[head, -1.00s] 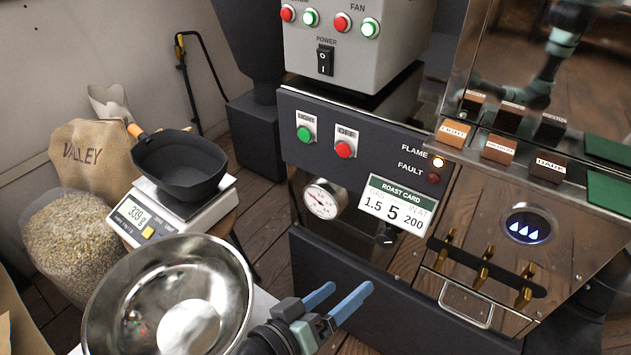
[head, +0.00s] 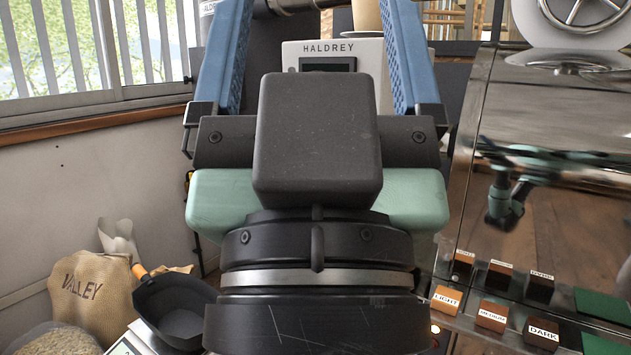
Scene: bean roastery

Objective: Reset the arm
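My gripper (head: 318,45) fills the middle of the head view, raised close to the camera and pointing up and away. Its two blue fingers stand wide apart on either side, with their upper ends cut off by the top edge. Nothing shows gripped between them; a grey machine marked HALDREY (head: 335,62) is seen behind through the gap. My wrist hides most of the roaster's control panel.
At lower left are a burlap VALLEY sack (head: 92,290), a bag of pale beans (head: 55,340) and a black pan (head: 178,305) on a scale (head: 128,345). At right, LIGHT (head: 446,299), MEDIUM (head: 492,315) and DARK (head: 541,332) blocks sit by a shiny metal panel (head: 565,190).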

